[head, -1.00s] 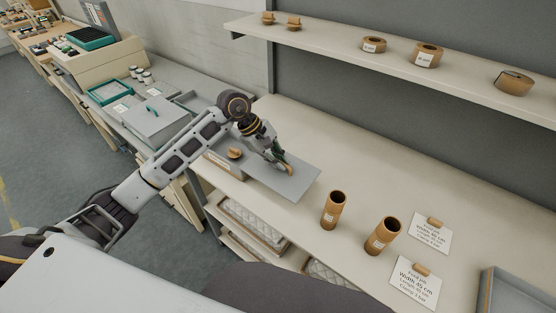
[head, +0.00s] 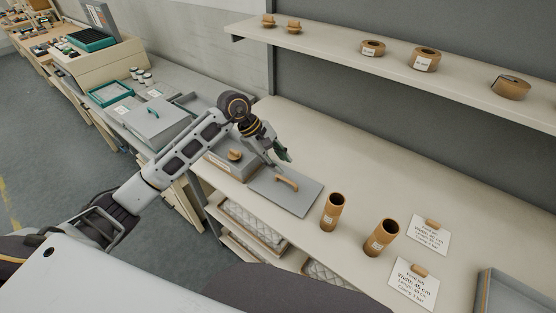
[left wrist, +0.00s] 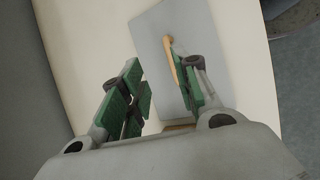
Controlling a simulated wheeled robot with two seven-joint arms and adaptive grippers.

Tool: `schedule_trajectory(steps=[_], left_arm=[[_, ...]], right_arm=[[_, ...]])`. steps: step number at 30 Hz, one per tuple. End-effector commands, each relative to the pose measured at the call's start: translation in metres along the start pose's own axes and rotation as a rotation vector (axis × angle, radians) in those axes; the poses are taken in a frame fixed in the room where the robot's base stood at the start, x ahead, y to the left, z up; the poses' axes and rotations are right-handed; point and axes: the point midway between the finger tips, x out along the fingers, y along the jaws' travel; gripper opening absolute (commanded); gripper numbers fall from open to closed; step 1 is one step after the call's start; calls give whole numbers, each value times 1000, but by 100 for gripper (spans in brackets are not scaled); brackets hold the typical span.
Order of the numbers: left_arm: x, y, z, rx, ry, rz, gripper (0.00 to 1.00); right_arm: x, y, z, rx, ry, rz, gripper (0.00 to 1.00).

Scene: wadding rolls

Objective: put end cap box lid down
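The end cap box lid (head: 298,200) is a flat grey plate with a tan wooden handle (head: 287,182). It lies on the pale bench, in front of and right of a grey box (head: 222,164) with a tan knob on top. My left gripper (head: 284,156) is just above and behind the handle, apart from it. In the left wrist view the lid (left wrist: 163,65) shows beyond the green-padded fingers (left wrist: 160,92), which are spread with nothing between them. The handle appears beside the right finger, partly hidden by it. My right gripper is not in view.
Two brown tubes (head: 332,211) (head: 382,237) stand upright right of the lid. White cards (head: 428,234) (head: 415,284) lie farther right, near a grey tray (head: 510,290). A shelf (head: 400,65) with brown rolls runs above. The bench behind the lid is clear.

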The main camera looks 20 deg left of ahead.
Motion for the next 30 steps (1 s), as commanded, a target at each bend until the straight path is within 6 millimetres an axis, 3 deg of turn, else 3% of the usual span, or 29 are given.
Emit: schedule_trajectory(steps=[4, 30], left_arm=[[-6, 2, 3, 0, 0, 0, 31], [-117, 2, 2, 1, 1, 2, 31]], right_arm=[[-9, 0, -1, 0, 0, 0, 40], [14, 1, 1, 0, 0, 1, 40]])
